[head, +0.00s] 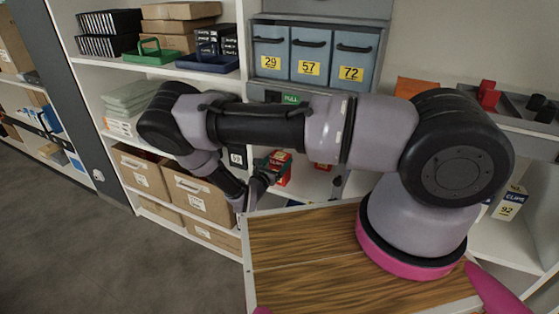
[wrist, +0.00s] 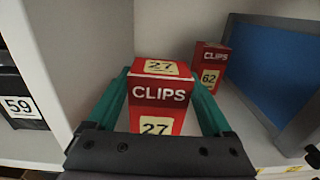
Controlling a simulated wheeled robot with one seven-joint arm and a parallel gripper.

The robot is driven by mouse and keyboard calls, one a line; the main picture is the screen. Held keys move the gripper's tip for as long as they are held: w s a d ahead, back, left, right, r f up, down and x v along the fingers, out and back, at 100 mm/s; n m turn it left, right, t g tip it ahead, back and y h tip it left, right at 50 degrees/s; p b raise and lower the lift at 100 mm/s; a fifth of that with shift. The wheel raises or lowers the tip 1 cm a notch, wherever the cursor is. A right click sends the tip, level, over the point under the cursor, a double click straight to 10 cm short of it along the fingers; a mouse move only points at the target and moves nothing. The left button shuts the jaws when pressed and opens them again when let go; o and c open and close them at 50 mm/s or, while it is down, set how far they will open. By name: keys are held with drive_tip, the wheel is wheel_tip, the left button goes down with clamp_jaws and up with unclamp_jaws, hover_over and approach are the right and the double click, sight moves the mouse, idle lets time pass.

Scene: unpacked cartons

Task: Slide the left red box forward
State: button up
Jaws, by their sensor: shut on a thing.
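The left red box (wrist: 158,105), marked CLIPS and 27, stands upright on a white shelf in the middle of the wrist view. My gripper (wrist: 160,78) is shut on it, with one teal finger along each side. In the head view, my gripper (head: 262,181) reaches into the shelf from the front, and the left red box (head: 283,172) shows partly behind it. A second red box (wrist: 210,68), marked CLIPS and 62, stands farther back to the right, apart from the first; it also shows in the head view (head: 322,166).
A white upright panel (wrist: 77,45) stands close on the left, with a black item (wrist: 18,100) labelled 59 beyond it. A blue panel in a grey frame (wrist: 272,72) stands on the right. Blue bins (head: 312,57) sit above. Shelf shows bare behind the held box.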

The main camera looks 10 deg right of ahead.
drive_tip(key=shift+s+a, duration=0.15)
drive_tip(key=shift+s, duration=0.05)
drive_tip(key=o, duration=1.4)
drive_tip(key=shift+c, duration=0.2)
drive_tip(key=shift+s+a, duration=0.1)
drive_tip(key=v, duration=1)
drive_tip(key=shift+s+a, duration=0.15)
drive_tip(key=shift+s, duration=0.05)
